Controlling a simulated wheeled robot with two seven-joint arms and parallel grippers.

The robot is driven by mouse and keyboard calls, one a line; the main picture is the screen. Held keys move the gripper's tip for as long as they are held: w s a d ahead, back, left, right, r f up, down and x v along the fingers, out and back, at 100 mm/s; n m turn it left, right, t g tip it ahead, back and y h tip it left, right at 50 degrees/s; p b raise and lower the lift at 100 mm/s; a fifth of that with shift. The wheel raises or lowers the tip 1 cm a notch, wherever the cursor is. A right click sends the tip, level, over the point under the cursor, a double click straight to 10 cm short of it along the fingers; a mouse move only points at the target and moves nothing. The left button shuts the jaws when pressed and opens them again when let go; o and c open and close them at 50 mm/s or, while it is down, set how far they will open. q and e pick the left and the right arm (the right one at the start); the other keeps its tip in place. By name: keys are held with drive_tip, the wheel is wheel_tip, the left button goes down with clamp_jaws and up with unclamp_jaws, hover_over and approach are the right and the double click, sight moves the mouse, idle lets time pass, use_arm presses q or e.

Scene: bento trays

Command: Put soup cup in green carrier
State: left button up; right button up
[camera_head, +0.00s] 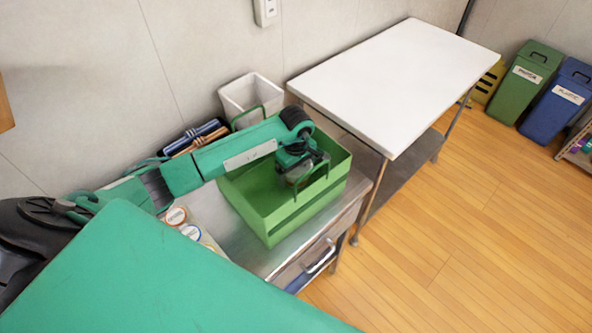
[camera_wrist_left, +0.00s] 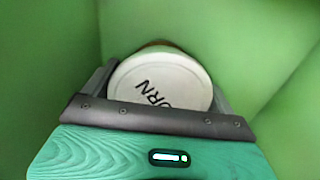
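The green carrier (camera_head: 290,222) is an open-topped box on the metal counter, and its green inner walls (camera_wrist_left: 50,60) surround the left wrist view. My left gripper (camera_head: 300,178) reaches down inside the carrier. In the left wrist view its grey fingers (camera_wrist_left: 160,92) stand on both sides of a soup cup (camera_wrist_left: 160,80) with a white lid; the letters "ORN" show on it. The fingers appear to touch the cup's sides. Whether the cup's base touches the carrier floor is hidden. My right gripper is not in view.
More lidded cups (camera_head: 176,215) stand on the metal counter (camera_head: 232,240) left of the carrier. A white bin (camera_head: 250,93) and a dark rack (camera_head: 195,135) stand behind. A bare white table (camera_head: 395,80) is to the right. Open floor (camera_head: 460,240) lies in front.

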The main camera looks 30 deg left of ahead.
use_arm(q)
drive_tip(key=shift+o, duration=0.7)
drive_tip(key=shift+r, duration=0.15)
wheel_tip(320, 180, up, 11)
drive_tip(key=b, duration=0.3)
drive_tip(key=shift+b, duration=0.4)
drive_tip(key=shift+r, duration=0.5)
